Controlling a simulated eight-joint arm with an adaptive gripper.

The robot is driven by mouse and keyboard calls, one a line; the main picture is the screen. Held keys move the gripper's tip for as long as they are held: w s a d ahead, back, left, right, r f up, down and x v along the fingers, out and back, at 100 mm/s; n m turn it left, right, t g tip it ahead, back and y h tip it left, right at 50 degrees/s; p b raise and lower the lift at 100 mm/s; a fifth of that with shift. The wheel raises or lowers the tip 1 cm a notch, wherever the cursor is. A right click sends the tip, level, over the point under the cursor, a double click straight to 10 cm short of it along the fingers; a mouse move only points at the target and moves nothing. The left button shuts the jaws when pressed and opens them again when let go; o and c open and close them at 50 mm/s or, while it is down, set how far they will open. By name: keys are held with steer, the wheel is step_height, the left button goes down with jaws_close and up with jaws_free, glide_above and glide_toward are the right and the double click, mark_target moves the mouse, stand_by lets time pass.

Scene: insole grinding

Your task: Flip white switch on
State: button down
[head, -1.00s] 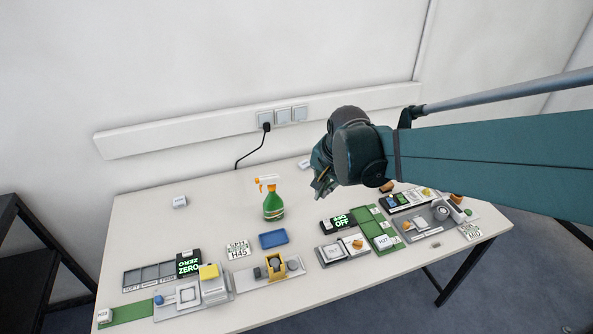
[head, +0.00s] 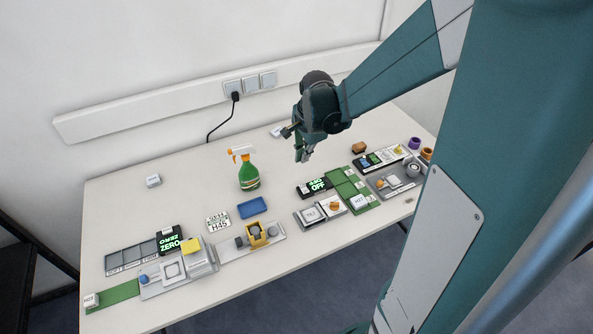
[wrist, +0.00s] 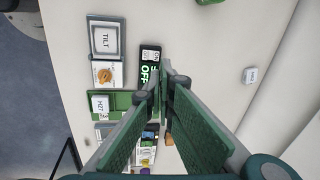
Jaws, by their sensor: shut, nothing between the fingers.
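A white square block marked TILT (head: 311,215), which may be the white switch, sits on a grey base near the table's front edge. It also shows in the wrist view (wrist: 105,40). Beside it is a white block with an orange knob (head: 331,206), also in the wrist view (wrist: 104,75). Behind them a black display (head: 315,187) reads OFF in green; it shows in the wrist view (wrist: 149,68). My gripper (head: 302,155) is shut and empty, pointing down above the table behind the display, apart from it. Its fingers (wrist: 163,88) hide part of the green panel in the wrist view.
A green spray bottle (head: 249,177) stands left of my gripper, with a blue tray (head: 252,208) in front of it. A display reading ZERO (head: 169,242) and a yellow block (head: 192,246) are at the left. Wall sockets (head: 250,84) line the back. The rear left table is mostly clear.

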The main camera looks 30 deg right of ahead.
mark_target(302, 184)
steer(key=shift+w+d+f+m, duration=0.25)
steer(key=shift+d+f, duration=0.05)
steer(key=shift+f, duration=0.2)
steer(key=shift+w+d+f+m, duration=0.2)
steer(key=shift+d+f+m, duration=0.1)
steer(key=shift+f, duration=0.15)
steer(key=shift+f, duration=0.1)
steer(key=shift+w+f+b, duration=0.25)
steer(key=shift+w+f, duration=0.15)
steer(key=shift+f, duration=1.85)
steer(key=shift+w+f+b, duration=0.3)
steer(key=shift+w+f, duration=0.15)
steer(key=shift+f, duration=1.85)
steer(key=shift+w+f+b, duration=0.25)
steer(key=shift+w+f, duration=0.15)
steer(key=shift+f, duration=1.85)
